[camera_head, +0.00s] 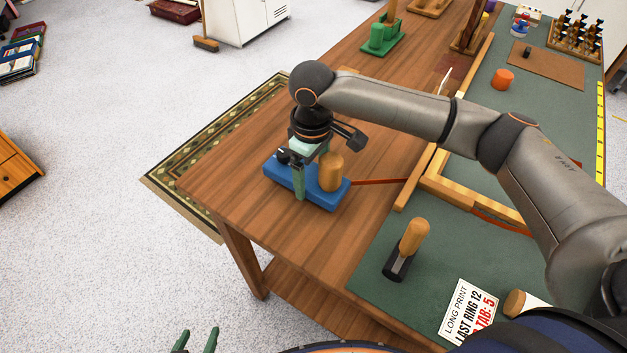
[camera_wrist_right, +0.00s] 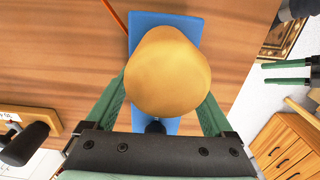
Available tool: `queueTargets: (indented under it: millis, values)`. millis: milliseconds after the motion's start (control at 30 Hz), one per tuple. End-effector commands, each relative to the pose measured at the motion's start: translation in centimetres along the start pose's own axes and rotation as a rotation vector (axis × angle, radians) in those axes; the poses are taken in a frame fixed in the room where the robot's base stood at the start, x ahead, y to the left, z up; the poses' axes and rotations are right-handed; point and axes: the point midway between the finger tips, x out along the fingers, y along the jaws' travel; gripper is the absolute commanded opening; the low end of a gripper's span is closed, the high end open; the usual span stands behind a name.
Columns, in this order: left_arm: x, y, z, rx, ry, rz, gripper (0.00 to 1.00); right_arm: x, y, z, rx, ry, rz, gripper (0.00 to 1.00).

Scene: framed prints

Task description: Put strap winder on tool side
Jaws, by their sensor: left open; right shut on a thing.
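The strap winder (camera_head: 336,193) has a blue base, a rounded wooden handle and a dark knob; it is over the bare brown wood part of the table (camera_head: 240,180), near its left edge. It also shows in the wrist view (camera_wrist_right: 168,70), where its wooden handle hides much of the base. My right gripper (camera_head: 303,180) is shut on the winder from above, one green finger in front of the blue base. I cannot tell whether the base touches the wood. My left gripper (camera_head: 196,340) is open and empty, off the table at the bottom edge.
An orange strap (camera_head: 380,181) runs from the winder towards the wooden frame (camera_head: 466,199) on the green mat (camera_head: 365,270). A wooden-handled tool (camera_head: 407,245) and a label card (camera_head: 468,312) lie nearer. A green holder (camera_head: 380,40) stands farther back; bare wood lies between.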

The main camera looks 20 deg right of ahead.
Motion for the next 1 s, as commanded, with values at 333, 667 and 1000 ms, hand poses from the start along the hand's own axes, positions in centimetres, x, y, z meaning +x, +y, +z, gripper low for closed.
queueTargets:
  millis: [333,667,1000]
  values:
    - [0.0,0.0,0.0,0.001,0.000,0.000,0.66,2.4,0.2,0.1,0.001,0.000,0.001,0.00]
    - [0.0,0.0,-0.1,0.001,0.001,0.000,0.66,2.8,0.2,0.2,0.001,-0.003,0.001,0.98]
    - [0.1,0.0,0.0,0.001,0.001,0.000,0.66,2.3,0.2,0.2,0.000,-0.001,0.001,1.00]
